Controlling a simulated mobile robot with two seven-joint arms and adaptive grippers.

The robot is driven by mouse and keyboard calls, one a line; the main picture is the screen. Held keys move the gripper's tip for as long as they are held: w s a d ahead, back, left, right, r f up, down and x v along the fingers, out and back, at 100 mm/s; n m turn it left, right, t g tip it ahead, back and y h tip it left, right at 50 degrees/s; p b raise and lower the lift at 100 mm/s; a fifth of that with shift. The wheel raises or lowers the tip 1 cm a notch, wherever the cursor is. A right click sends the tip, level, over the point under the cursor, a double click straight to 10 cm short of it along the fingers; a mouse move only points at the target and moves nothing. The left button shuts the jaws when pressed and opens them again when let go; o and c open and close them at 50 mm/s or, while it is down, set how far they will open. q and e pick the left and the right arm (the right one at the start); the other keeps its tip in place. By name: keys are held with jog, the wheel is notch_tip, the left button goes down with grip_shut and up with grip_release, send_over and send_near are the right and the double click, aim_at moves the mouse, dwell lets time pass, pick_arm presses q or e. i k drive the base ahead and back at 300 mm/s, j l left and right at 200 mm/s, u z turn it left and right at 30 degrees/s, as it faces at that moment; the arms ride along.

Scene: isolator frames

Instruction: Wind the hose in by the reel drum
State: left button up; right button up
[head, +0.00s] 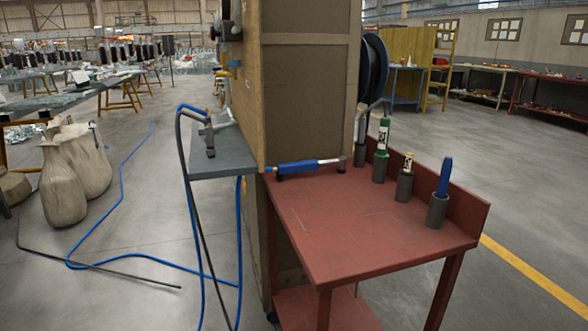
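A blue hose (239,220) hangs in long lines below a grey shelf (222,163) on the left side of a tall wooden partition (306,85). Blue hose also lies in loose bends on the floor to the left. A dark round disc (375,72), seen nearly edge-on, shows behind the partition's right edge; it looks like a reel drum, but most of it is hidden. Whether the hose joins it cannot be seen. A grey metal fitting (210,138) stands on the shelf beside the hose's upper bend. Neither gripper is in view.
A red table (350,225) stands right of the partition, with a blue-handled tool (298,166) and several grey cups holding green, cream and blue items. Tan sacks (63,185) stand at the left. A dark rod or hose lies on the floor. Open floor lies between.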

aim_at(374, 55)
jog(key=l+u, duration=0.25)
jog(key=l, duration=0.9)
jog(key=i+l+u, duration=0.15)
jog(key=l, duration=0.4)
jog(key=i+l+u, duration=0.1)
jog(key=l, duration=0.45)
jog(key=i+l+u, duration=0.15)
jog(key=l, duration=0.4)
jog(key=l+u, duration=0.1)
jog(key=l, duration=0.5)
jog(key=i+l, duration=0.1)
jog(key=l, duration=0.35)
jog(key=i+l+u, duration=0.1)
jog(key=l, duration=0.3)
jog(key=i+l, duration=0.1)
jog(key=l, duration=0.35)
jog(key=i+l, duration=0.1)
jog(key=l, duration=0.35)
jog(key=i+l, duration=0.2)
jog(key=l, duration=0.15)
jog(key=i+l, duration=0.2)
jog(key=l, duration=0.15)
jog(key=i+l, duration=0.2)
jog(key=l, duration=0.2)
jog(key=i+l, duration=0.2)
jog(key=l, duration=0.15)
jog(key=i+l, duration=0.2)
jog(key=l, duration=0.15)
